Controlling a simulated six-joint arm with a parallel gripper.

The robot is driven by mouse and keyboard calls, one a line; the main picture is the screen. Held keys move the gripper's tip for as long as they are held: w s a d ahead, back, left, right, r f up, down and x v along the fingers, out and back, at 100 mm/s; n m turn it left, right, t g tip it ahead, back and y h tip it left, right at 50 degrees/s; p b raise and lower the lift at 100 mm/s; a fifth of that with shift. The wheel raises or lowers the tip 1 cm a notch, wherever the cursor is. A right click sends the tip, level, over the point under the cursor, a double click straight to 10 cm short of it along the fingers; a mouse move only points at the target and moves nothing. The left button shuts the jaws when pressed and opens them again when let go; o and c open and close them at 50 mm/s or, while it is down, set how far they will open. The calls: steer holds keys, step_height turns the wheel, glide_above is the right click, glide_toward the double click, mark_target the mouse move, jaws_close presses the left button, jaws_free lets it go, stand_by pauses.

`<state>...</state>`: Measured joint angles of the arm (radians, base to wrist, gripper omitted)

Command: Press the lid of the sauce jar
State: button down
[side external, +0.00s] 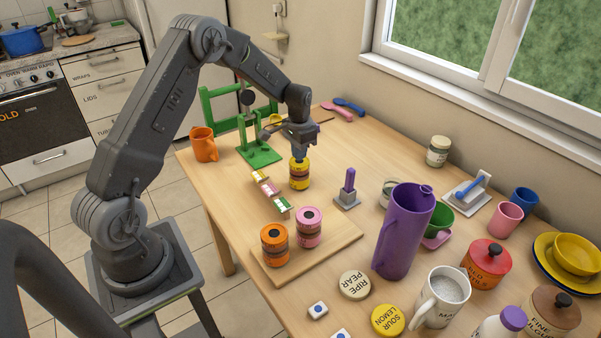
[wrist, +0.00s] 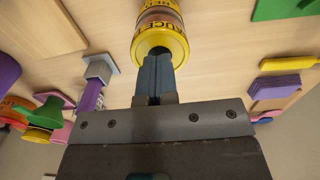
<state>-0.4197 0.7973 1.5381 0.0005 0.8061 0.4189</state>
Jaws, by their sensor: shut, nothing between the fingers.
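The sauce jar (side external: 299,176) is a yellow and dark-banded jar standing upright on the wooden table, below my gripper. My gripper (side external: 300,155) points down over the top of the jar. Its fingers (wrist: 154,62) are shut together with nothing between them, and their tips overlap the jar's lid in the wrist view. Whether they touch the lid or hover just above it I cannot tell. The fingers hide part of the lid.
A green press stand (side external: 258,154) is just behind left of the jar, with an orange mug (side external: 203,145) beyond. Small colored blocks (side external: 266,189) lie in front. A purple-handled stamp (side external: 348,190) and tall purple pitcher (side external: 403,232) stand to the right.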

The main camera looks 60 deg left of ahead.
steer(key=shift+f, duration=0.55)
steer(key=shift+r, duration=3.05)
